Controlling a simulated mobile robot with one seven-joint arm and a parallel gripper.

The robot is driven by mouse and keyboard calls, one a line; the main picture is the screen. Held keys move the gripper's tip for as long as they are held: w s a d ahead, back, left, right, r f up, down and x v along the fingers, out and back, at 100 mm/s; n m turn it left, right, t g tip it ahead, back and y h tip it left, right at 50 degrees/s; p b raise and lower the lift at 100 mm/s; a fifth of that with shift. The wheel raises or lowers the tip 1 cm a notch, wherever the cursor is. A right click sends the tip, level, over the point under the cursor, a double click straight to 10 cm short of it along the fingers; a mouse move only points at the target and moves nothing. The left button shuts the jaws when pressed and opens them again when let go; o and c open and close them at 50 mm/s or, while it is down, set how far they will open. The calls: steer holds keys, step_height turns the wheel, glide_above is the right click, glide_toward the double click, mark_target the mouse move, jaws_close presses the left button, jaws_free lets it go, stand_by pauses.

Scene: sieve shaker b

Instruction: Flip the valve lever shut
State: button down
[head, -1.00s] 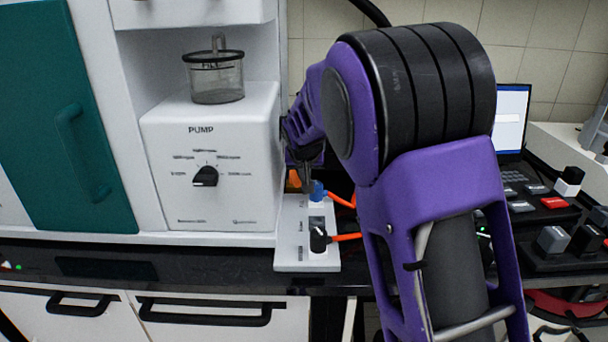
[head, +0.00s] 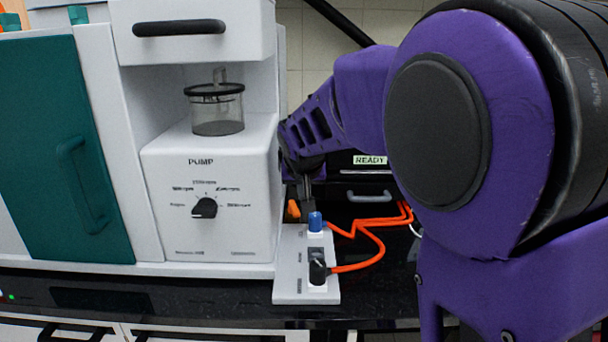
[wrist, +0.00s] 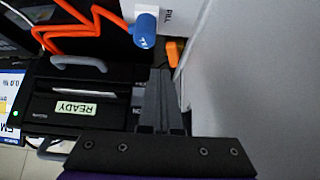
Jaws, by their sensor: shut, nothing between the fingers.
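A small orange piece (head: 293,209), which looks like the valve lever, sits behind the white panel beside the pump housing. It also shows in the wrist view (wrist: 173,53), close to the pale wall; its lower part is hidden. My gripper (head: 307,206) points down just right of the orange piece and behind the blue knob (head: 315,221). In the wrist view my gripper (wrist: 160,74) has its two fingers together and empty, just short of the orange piece. Whether a finger touches it I cannot tell.
The white panel (head: 290,285) carries the blue knob and a black knob (head: 318,270), with orange hoses (head: 375,222) running right. The pump housing (head: 215,180) stands left. A black unit marked READY (wrist: 75,107) stands near the gripper.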

steer(key=v, duration=0.8)
steer(key=shift+s+r, duration=0.1)
steer(key=shift+r, duration=0.1)
